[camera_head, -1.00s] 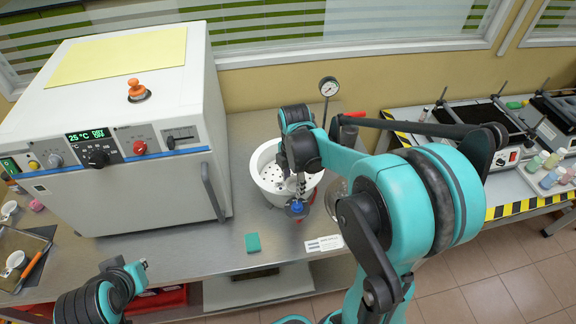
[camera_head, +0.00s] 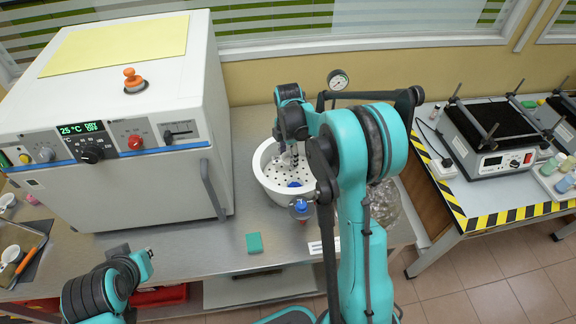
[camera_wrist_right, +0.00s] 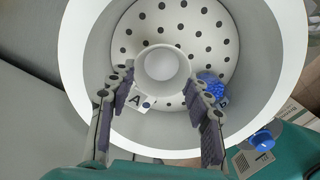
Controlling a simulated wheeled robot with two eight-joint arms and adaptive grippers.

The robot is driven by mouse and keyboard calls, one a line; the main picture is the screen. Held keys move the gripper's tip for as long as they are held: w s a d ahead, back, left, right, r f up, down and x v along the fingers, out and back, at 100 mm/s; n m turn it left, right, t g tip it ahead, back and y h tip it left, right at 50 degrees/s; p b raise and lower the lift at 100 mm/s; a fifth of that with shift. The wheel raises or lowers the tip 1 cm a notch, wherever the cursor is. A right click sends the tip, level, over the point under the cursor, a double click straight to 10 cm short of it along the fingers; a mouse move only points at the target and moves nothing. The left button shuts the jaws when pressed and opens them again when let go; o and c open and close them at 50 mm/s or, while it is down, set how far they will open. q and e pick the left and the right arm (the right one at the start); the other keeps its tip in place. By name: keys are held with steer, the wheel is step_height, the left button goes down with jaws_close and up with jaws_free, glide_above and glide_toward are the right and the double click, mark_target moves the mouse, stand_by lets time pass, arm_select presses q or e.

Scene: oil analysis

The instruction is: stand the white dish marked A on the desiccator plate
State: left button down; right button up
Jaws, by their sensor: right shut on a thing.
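The white dish marked A (camera_wrist_right: 162,65) shows in the right wrist view as a small round cup, with its A label (camera_wrist_right: 136,99) facing the camera. My right gripper (camera_wrist_right: 162,82) is shut on it, one finger on each side. The dish is over the perforated white desiccator plate (camera_wrist_right: 190,20) inside the white bowl (camera_wrist_right: 75,60); I cannot tell whether it touches the plate. In the head view my right gripper (camera_head: 295,165) reaches down into the bowl (camera_head: 262,182), and the dish is not clear there. Only part of my left arm shows at lower left, without its gripper.
Blue granular material (camera_wrist_right: 211,86) lies right of the dish in the bowl. A clear glass piece (camera_head: 385,203) stands right of the bowl. A white oven (camera_head: 125,130) stands left. A green block (camera_head: 254,243) lies in front, with clear bench around it. A gauge (camera_head: 338,80) stands behind.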

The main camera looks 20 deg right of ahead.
mark_target(288, 164)
steer(key=shift+w+f+b, duration=0.15)
steer(key=shift+f+b, duration=0.45)
steer(key=shift+f, duration=1.5)
steer(key=shift+f, duration=0.15)
steer(key=o, duration=1.1)
steer(key=shift+o, duration=0.2)
